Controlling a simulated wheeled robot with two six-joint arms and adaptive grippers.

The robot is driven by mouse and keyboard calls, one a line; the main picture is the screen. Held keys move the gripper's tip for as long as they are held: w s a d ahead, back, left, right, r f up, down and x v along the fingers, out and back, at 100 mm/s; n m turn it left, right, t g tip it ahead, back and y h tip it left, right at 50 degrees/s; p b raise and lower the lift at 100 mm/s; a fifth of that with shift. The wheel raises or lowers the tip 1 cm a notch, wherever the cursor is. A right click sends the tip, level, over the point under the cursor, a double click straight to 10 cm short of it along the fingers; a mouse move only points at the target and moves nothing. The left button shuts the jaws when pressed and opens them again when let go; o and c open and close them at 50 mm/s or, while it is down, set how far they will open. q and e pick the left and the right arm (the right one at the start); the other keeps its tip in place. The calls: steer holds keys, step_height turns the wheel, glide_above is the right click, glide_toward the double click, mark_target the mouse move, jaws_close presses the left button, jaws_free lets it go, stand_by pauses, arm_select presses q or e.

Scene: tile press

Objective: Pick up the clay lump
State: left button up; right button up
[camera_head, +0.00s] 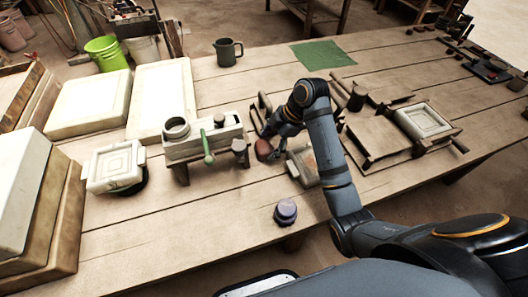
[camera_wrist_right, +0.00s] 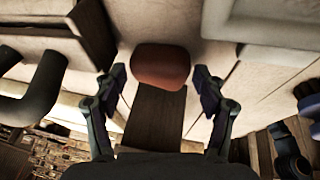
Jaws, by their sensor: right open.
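The clay lump (camera_head: 264,149) is a rounded reddish-brown piece near the middle of the table, to the right of the white press block. In the right wrist view the clay lump (camera_wrist_right: 160,66) lies ahead, centred between the fingertips. My right gripper (camera_head: 268,135) is over the lump in the head view, partly hidden by its own wrist. In the wrist view its two fingers (camera_wrist_right: 160,80) are spread, one on each side of the lump, with a gap on both sides. I see no contact. My left gripper is not in view.
The white press block (camera_head: 204,148) with a green handle stands left of the lump. A pale block (camera_head: 303,166) is close on the right. A wooden frame (camera_head: 373,152) lies further right. A dark mug (camera_head: 228,52) stands behind.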

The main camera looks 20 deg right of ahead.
steer(key=shift+w+a+f, duration=0.15)
steer(key=shift+a+f, duration=0.15)
steer(key=shift+f, duration=0.55)
steer(key=c, duration=1)
steer(key=shift+w+r, duration=0.1)
steer(key=shift+r, duration=0.5)
steer(key=r, duration=0.1)
steer(key=r+p, duration=0.1)
steer(key=r, duration=0.1)
steer(key=shift+s+r, duration=0.2)
steer(key=shift+s, duration=0.05)
arm_select(q)
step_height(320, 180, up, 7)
steer(key=p, duration=0.6)
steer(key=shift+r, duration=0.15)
arm_select(e)
steer(key=s+d+r, duration=0.1)
steer(key=s+r, duration=0.2)
steer(key=s, duration=0.1)
steer(key=s+r, duration=0.2)
steer(key=s, duration=0.3)
steer(key=s+d+r, duration=0.1)
steer(key=s+r, duration=0.2)
steer(key=s, duration=0.1)
steer(key=shift+s+d+r, duration=0.2)
steer(key=shift+d+r, duration=0.1)
steer(key=shift+d, duration=0.05)
